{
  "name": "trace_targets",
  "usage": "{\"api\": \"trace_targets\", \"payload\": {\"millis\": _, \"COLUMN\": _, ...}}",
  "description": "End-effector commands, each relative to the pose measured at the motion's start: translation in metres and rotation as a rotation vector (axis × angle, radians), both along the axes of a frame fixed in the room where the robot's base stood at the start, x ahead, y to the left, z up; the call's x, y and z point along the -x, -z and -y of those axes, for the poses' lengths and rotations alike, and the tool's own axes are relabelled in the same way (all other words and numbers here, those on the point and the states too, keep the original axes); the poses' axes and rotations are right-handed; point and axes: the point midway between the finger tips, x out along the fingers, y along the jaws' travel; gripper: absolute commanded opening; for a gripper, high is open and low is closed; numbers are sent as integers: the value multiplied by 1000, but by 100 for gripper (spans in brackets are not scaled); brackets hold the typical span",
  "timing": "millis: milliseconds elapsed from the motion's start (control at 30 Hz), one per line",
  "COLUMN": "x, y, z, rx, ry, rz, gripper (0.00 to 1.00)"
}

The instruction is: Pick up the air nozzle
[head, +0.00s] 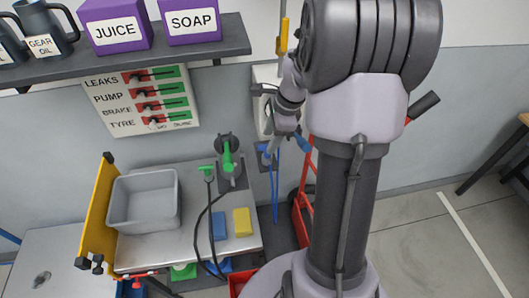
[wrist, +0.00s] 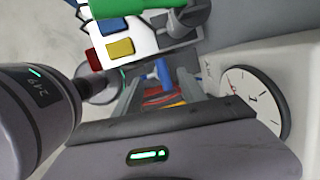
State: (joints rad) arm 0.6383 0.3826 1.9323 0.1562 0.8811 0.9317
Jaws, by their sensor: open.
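What looks like the air nozzle is a small blue piece (head: 265,153) on the wall beside the bench, with a blue hose (head: 275,190) hanging below it. It is small and partly covered, so its shape is unclear. My gripper (head: 286,123) is in front of the wall, just above and right of it in the head view, partly hidden by my arm. In the wrist view my gripper (wrist: 160,84) is open, its two fingers apart. Blue, red and yellow bits show beyond the fingers; I cannot tell whether the nozzle is among them.
A steel bench (head: 190,238) holds a grey bin (head: 145,200), a blue sponge (head: 218,225) and a yellow sponge (head: 242,221). A round dial (wrist: 252,103) is close beside my gripper. A red frame (head: 301,215) stands right of the bench.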

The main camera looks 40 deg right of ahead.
Motion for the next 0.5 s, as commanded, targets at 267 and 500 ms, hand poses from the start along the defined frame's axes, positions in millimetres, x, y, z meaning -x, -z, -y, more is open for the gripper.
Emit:
{"api": "trace_targets", "payload": {"millis": 267, "x": -7, "y": 36, "z": 1, "rx": 0, "ry": 0, "rz": -1, "gripper": 48}}
{"api": "trace_targets", "payload": {"millis": 500, "x": -14, "y": 57, "z": -1, "rx": 2, "ry": -1, "rz": 2, "gripper": 48}}
